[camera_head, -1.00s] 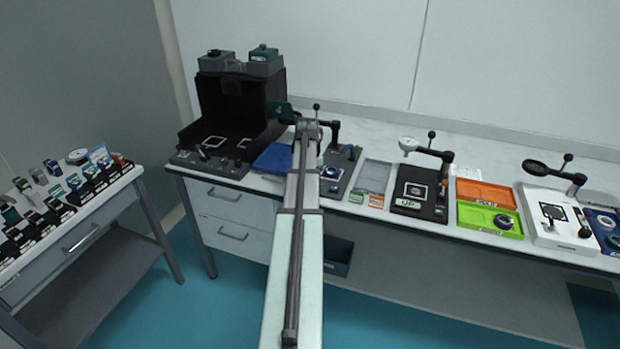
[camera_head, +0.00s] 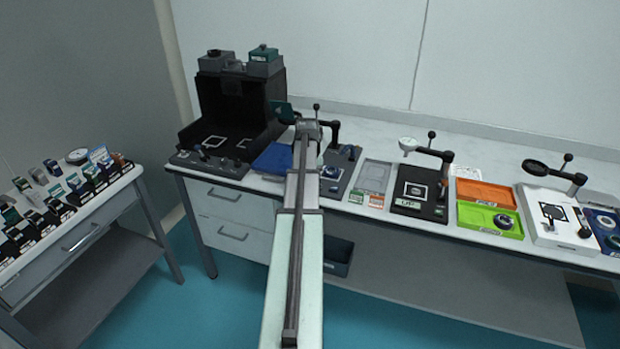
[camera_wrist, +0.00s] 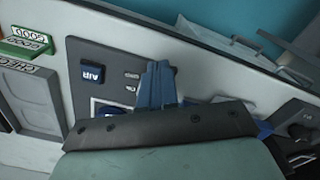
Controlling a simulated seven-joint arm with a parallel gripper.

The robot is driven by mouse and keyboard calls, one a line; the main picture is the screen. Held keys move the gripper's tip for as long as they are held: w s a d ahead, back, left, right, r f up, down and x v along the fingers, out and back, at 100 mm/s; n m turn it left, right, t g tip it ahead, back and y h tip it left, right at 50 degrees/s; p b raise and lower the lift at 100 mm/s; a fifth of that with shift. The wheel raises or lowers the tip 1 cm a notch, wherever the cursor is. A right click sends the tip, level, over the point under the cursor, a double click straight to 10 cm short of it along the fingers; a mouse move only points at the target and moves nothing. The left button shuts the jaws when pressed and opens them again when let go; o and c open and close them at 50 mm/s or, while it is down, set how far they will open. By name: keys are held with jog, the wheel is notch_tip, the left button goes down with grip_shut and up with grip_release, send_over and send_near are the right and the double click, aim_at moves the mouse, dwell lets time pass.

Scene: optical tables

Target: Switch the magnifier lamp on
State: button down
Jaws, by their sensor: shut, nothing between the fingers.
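Magnifier-like heads on jointed arms stand along the long bench. Another has a dark oval head (camera_head: 535,168) over a white base (camera_head: 545,232). A third arm (camera_head: 335,130) rises behind a grey base (camera_head: 354,165), its head hidden by my arm. I cannot tell which is the task's lamp, nor see a lit one. Contact cannot be told.
A tall black box station (camera_head: 237,110) stands left of my arm, with a blue tray (camera_head: 272,158) beside it. Orange (camera_head: 486,192) and green (camera_head: 480,217) trays lie to the right. A side table (camera_head: 75,225) with several small mounts stands at the left.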

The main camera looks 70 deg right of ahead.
jog(key=shift+d+f, duration=0.1)
jog(key=shift+d, duration=1.4)
jog(key=shift+s+d, duration=0.1)
jog(key=shift+d, duration=1.25)
jog(key=shift+r, duration=0.25)
jog(key=shift+d+r, duration=0.1)
jog(key=shift+r, duration=0.75)
jog(key=shift+a+r, duration=0.25)
jog(key=shift+r, duration=0.65)
jog(key=shift+a+r, duration=0.35)
jog(key=shift+r, duration=0.1)
jog(key=shift+a+r, duration=0.25)
jog(key=shift+r, duration=0.35)
jog(key=shift+a+r, duration=0.25)
jog(key=shift+r, duration=0.3)
